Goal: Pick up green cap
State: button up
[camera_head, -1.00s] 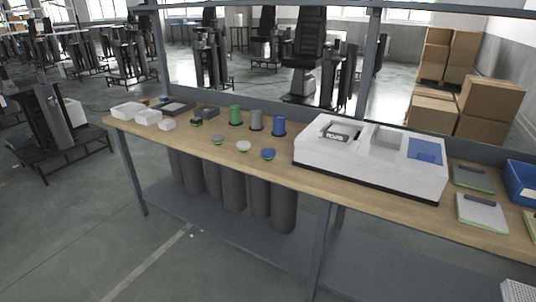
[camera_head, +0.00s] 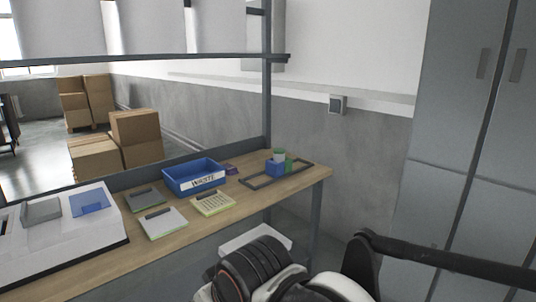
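No object that I can clearly tell is the green cap shows now. A small green piece (camera_head: 290,162) stands near the right end of the wooden table, beside a blue block (camera_head: 274,169). A small pale and green round piece (camera_head: 279,155) shows at the top of this group. They are too small to tell whether any is a cap. My gripper is not in view; only links of my own arm show along the bottom and lower right.
A dark flat frame (camera_head: 262,183) lies around the blue block. Grey cabinets (camera_head: 455,125) stand at right; cardboard boxes (camera_head: 136,138) stand behind.

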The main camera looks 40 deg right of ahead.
aim_at(277, 150)
jog(key=z, duration=1.3)
jog(key=i+l+u, duration=0.1)
jog(key=i+l, duration=0.8)
jog(key=l, duration=0.15)
jog(key=i+l, duration=0.2)
jog(key=l, duration=0.15)
jog(key=i+l, duration=0.25)
jog(key=l, duration=0.15)
jog(key=i+j, duration=0.1)
jog(key=j, duration=0.15)
jog(key=u, duration=0.05)
